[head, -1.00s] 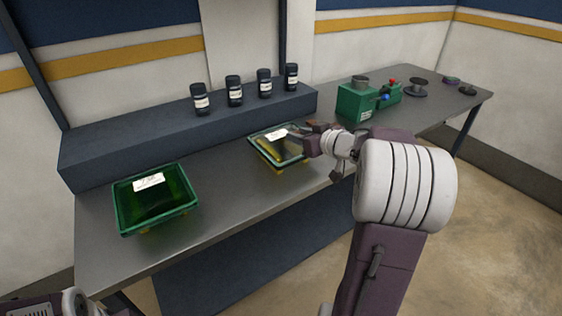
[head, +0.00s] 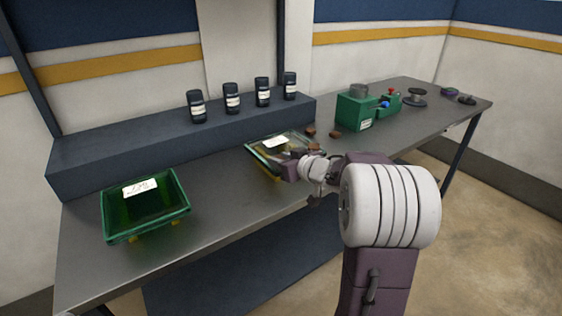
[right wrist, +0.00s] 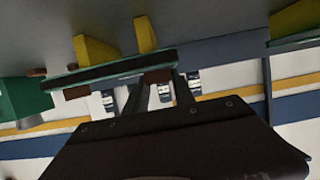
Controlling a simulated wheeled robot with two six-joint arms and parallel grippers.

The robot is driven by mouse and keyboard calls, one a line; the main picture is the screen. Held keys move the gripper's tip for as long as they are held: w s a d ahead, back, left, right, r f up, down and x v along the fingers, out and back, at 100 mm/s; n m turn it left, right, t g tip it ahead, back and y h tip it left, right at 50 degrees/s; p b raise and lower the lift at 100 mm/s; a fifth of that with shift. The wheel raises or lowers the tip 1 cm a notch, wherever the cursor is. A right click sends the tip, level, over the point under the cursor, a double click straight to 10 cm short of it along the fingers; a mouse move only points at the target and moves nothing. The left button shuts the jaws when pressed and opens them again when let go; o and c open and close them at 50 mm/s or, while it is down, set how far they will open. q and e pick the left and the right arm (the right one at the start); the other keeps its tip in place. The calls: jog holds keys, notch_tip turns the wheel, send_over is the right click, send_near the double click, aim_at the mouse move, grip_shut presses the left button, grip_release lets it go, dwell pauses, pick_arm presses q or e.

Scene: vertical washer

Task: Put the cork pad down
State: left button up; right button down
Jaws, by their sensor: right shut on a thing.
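My right gripper (head: 294,163) is at the right front edge of the right-hand green glass tray (head: 256,147). In the right wrist view, which looks upside down, its two dark fingers (right wrist: 158,92) are shut on a small brown cork pad (right wrist: 158,76). The tray's rim (right wrist: 120,71) and yellow feet show close behind the pad; I cannot tell whether they touch. In the head view the held pad is mostly hidden by the gripper. Other small brown pads (head: 335,134) lie on the bench right of the tray. My left gripper is not in view.
A second green tray (head: 182,207) stands at the left of the grey bench (head: 225,190). Several dark bottles (head: 231,98) stand on the raised shelf (head: 110,160) behind. A green machine (head: 356,110) stands farther right. The bench between the trays is clear.

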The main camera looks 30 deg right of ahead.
jog(key=c, duration=1.1)
grip_release()
jog(key=shift+f, duration=0.15)
jog(key=shift+o, duration=0.2)
jog(key=shift+s+r+p, duration=0.2)
jog(key=shift+r+p, duration=0.1)
jog(key=shift+r, duration=0.1)
jog(key=p+v, duration=0.3)
jog(key=v, duration=0.8)
jog(key=shift+s+p, duration=0.25)
jog(key=shift+p, duration=0.1)
jog(key=shift+r, duration=0.1)
